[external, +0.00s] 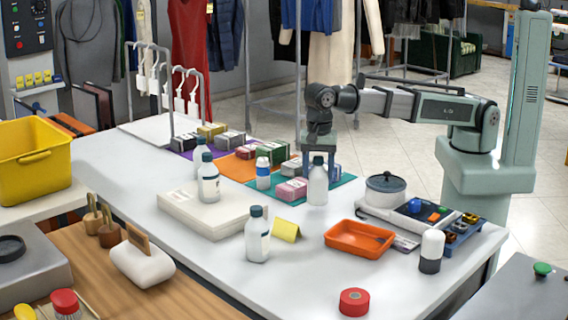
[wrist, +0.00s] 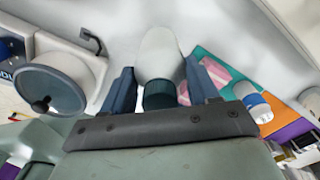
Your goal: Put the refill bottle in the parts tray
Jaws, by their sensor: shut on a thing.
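My gripper (external: 319,148) points down and is shut on a white bottle with a dark teal cap (external: 318,187), which looks like the refill bottle. In the wrist view the bottle (wrist: 160,52) sits upright between the two fingers of my gripper (wrist: 160,82), held near its cap. I cannot tell whether its base touches the table. The orange tray (external: 360,249), which looks like the parts tray, lies in front and to the right of the bottle in the external view. It appears empty.
Similar capped bottles stand at left (external: 208,180) and front (external: 257,236). A lidded pot (external: 385,190) on a device, a white-and-black bottle (external: 431,252) and a red tin (external: 354,301) surround the tray.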

